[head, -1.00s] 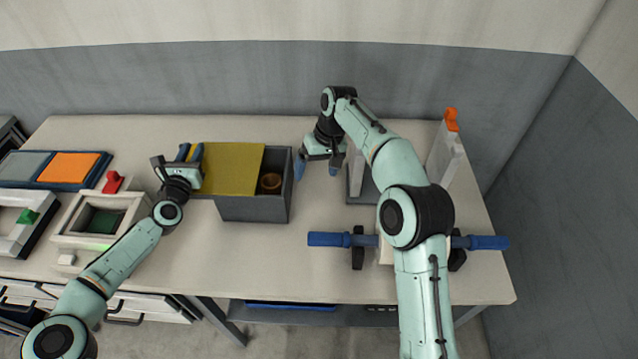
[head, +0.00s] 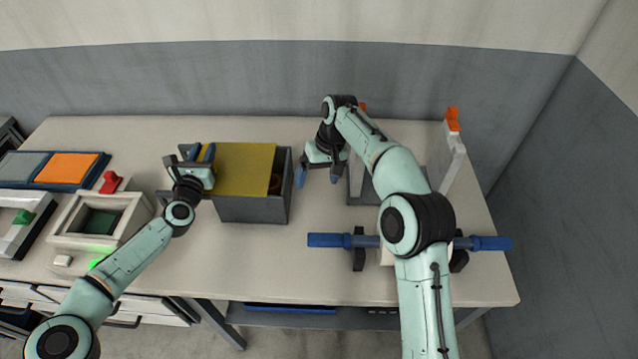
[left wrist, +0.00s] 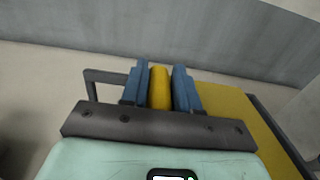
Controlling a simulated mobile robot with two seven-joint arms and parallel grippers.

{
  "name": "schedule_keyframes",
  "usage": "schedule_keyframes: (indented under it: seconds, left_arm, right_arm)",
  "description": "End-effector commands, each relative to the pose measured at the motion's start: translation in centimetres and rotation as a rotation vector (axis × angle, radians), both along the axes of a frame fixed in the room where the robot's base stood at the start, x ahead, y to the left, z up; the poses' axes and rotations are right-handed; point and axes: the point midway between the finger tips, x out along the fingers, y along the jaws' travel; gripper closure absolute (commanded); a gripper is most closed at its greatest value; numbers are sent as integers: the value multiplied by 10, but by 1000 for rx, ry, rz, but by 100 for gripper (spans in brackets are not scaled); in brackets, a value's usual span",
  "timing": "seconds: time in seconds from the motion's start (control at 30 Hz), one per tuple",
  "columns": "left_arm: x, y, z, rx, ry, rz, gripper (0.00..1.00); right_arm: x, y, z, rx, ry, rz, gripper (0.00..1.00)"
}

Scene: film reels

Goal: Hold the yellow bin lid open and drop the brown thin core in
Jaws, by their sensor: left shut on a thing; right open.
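The yellow lid (head: 244,168) covers most of the dark grey bin (head: 255,209), with a gap open along the bin's right side. The brown core (head: 275,184) is inside the bin, partly hidden under the lid's right edge. My left gripper (head: 203,152) is at the lid's left end, shut on its yellow handle (left wrist: 159,88), which shows between the blue fingers in the left wrist view. My right gripper (head: 317,177) is open and empty, just right of the bin, fingers pointing down.
Right of my right gripper stand grey and white upright stands, one with an orange top (head: 453,119). A blue-handled bar (head: 329,240) lies at the front right. A white device with a red knob (head: 111,182) stands left of the bin. The table before the bin is clear.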

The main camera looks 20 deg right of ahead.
Motion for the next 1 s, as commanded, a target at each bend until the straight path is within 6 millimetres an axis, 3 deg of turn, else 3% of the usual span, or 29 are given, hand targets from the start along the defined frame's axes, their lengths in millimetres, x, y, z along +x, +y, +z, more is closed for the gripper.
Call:
schedule_keyframes:
  seconds: [0.87, 0.9, 1.0]
  left_arm:
    - [-12, -29, 4, -2, -8, 2, 100]
    - [-12, -29, 4, -2, -8, 3, 67]
    - [-12, -29, 4, -2, -7, 2, 40]
  right_arm:
    - [-5, 0, -16, 0, 9, 0, 8]
    - [-5, 0, -17, 0, 9, 0, 8]
    - [-5, 0, -16, 0, 9, 0, 8]
